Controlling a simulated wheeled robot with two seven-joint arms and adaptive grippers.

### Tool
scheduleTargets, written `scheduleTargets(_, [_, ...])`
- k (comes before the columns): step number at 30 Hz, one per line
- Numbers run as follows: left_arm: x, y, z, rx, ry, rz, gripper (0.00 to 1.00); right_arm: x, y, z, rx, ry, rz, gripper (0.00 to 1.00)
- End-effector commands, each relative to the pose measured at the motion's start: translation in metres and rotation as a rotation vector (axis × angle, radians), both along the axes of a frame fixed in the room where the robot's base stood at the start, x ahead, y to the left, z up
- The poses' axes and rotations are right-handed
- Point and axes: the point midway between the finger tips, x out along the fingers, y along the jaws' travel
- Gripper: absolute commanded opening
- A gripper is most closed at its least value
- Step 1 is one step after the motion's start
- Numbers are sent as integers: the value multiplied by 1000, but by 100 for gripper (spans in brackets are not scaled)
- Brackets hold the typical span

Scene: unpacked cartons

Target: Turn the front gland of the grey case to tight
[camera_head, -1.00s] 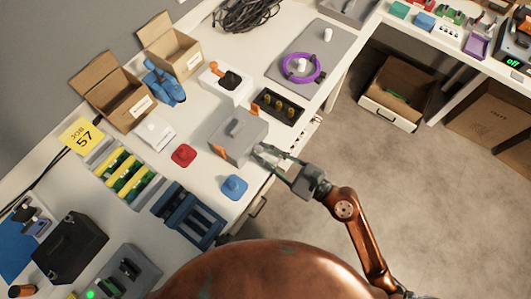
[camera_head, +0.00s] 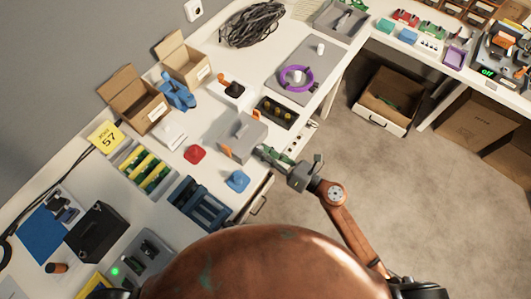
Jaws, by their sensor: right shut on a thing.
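The grey case (camera_head: 244,137) stands on the white bench, with a raised block on its lid and an orange part (camera_head: 225,146) on its left side. My right gripper (camera_head: 267,153) comes in from the lower right and is at the near right face of the case. Its fingers are shut on the front gland, which is small and mostly hidden by them. How far the gland is turned cannot be seen. My left gripper is not in view.
A black tray with brass-coloured pieces (camera_head: 260,106) lies behind the case. A red block (camera_head: 195,154) and a blue block (camera_head: 237,180) lie to its left and front. A blue rack (camera_head: 187,208) stands at the lower left. Open floor lies right of the bench.

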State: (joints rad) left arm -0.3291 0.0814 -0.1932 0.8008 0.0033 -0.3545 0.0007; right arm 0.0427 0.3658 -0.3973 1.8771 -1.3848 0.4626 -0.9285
Motion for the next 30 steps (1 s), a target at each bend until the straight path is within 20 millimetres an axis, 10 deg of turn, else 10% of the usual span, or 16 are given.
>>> scheduleTargets(7, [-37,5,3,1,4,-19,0,1,-1,3,94,128,-2,0])
scheduleTargets(30, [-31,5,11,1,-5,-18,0,1,-1,0,161,218,-3,0])
